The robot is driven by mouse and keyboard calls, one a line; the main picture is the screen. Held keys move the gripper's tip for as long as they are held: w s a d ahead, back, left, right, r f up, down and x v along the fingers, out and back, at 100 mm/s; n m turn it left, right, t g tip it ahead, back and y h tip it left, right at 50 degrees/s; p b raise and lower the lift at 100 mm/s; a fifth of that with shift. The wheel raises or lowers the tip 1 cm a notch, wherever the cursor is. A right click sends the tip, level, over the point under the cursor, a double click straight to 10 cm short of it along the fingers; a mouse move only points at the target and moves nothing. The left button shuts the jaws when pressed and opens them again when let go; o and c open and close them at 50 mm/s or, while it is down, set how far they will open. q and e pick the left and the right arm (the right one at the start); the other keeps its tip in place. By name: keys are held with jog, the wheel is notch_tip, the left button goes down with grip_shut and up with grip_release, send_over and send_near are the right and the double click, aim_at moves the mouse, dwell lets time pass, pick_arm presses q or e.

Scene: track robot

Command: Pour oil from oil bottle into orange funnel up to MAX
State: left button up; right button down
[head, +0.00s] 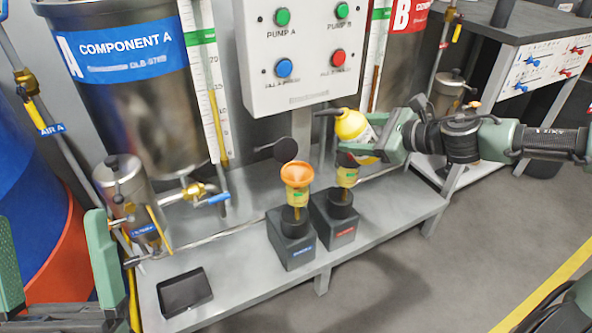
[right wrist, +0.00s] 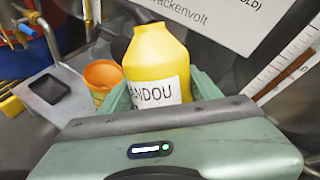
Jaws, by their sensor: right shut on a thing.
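The yellow oil bottle (head: 352,126), with a dark spout pointing left, is held above and to the right of the orange funnel (head: 297,172). It leans to the left. My right gripper (head: 372,140) is shut on it; the right wrist view shows the bottle (right wrist: 158,60) between the green fingers. The funnel sits upright on a yellow cup (head: 296,197) on the left black block; it also shows in the right wrist view (right wrist: 103,74). No oil stream is visible, and the level and MAX mark cannot be made out. My left gripper (head: 52,215) is open and empty at lower left.
A black disc-shaped lid (head: 285,150) stands just behind the funnel. A second black block (head: 338,225) with a yellow cup is to the right. The button box (head: 305,55) hangs above. A black tray (head: 185,292) lies at the bench's front left. The floor at right is clear.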

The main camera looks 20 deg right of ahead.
jog(key=shift+a+f+n+g+h, duration=0.15)
jog(key=shift+f+n+g+h, duration=0.15)
jog(key=shift+f, duration=0.05)
jog(key=shift+f+n+h, duration=0.3)
jog(key=shift+f, duration=0.15)
jog(key=shift+d+f+n+g+h+p, duration=0.2)
jog(key=shift+f+n+g+h+p, duration=0.25)
jog(key=shift+f+h+p, duration=0.35)
jog(key=shift+n+g+h+p, duration=0.25)
jog(key=shift+g+h+p, duration=0.15)
jog(key=shift+p, duration=0.55)
jog(key=shift+f, duration=0.1)
pick_arm(q)
jog(key=w+f+g+y, duration=0.1)
jog(key=w+f+g, duration=0.3)
jog(key=f, duration=0.3)
jog(key=w+f+g+y, duration=0.2)
jog(key=w+f+g, duration=0.2)
jog(key=f+g, duration=0.1)
jog(key=shift+w+d+f+g, duration=0.15)
jog(key=shift+f+g, duration=0.15)
jog(key=shift+f, duration=0.55)
pick_arm(e)
jog(key=shift+f, duration=0.15)
pick_arm(q)
jog(key=shift+r, duration=0.1)
pick_arm(e)
jog(key=shift+h, duration=0.3)
